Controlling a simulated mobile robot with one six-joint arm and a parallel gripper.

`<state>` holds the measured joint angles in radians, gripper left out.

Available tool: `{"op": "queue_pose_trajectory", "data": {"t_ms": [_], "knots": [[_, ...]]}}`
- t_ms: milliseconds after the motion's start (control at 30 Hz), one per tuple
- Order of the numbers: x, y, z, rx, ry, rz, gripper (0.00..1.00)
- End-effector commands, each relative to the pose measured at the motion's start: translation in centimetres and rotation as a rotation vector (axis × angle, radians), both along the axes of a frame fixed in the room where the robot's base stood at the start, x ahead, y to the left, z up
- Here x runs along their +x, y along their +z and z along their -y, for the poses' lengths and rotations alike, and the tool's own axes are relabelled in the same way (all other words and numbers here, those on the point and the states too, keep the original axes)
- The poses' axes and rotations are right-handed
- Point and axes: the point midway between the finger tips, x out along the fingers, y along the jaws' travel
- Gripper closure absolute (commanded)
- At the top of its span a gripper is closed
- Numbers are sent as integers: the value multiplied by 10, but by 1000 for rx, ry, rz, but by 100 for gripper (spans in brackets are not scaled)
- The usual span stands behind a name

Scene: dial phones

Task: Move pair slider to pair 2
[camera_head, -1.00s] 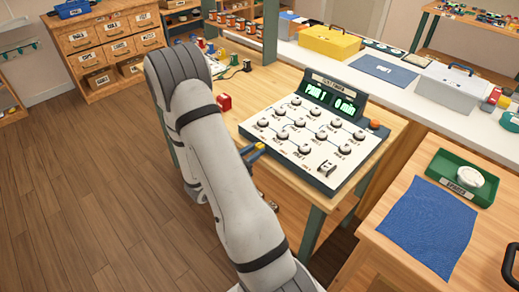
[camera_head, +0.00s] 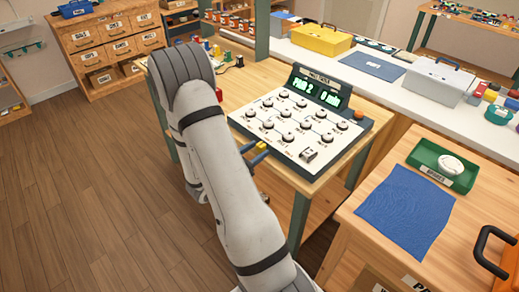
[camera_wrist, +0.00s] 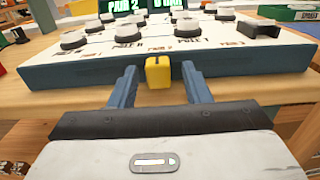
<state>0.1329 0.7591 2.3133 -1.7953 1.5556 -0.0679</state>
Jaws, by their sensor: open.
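A white panel (camera_head: 290,125) with a dark base and several round knobs stands on the wooden table. Its green display (camera_head: 313,90) appears to read PAIR 2 and 0 mA. The yellow pair slider (camera_wrist: 158,73) sticks out at the panel's front edge; it also shows in the head view (camera_head: 261,147). My gripper (camera_wrist: 157,84) is open, its two blue fingers on either side of the slider with a visible gap on each side. In the head view the gripper (camera_head: 257,153) is at the panel's front left edge, partly hidden by my arm.
A wooden side table at right holds a blue cloth (camera_head: 408,208) and a green tray (camera_head: 443,165) with a white object. Small coloured items stand behind my arm. A white counter (camera_head: 400,85) with a yellow toolbox (camera_head: 320,38) runs behind the panel.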

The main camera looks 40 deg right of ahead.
Motion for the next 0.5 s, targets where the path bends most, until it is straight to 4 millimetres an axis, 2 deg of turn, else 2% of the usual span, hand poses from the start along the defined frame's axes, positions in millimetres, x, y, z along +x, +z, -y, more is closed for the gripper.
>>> {"op": "queue_pose_trajectory", "data": {"t_ms": [267, 367, 500], "knots": [[-2, 0, 1, 0, -7, 0, 55], [-2, 0, -6, 0, -6, 0, 55], [-3, -1, -28, 0, -2, 1, 55]]}}
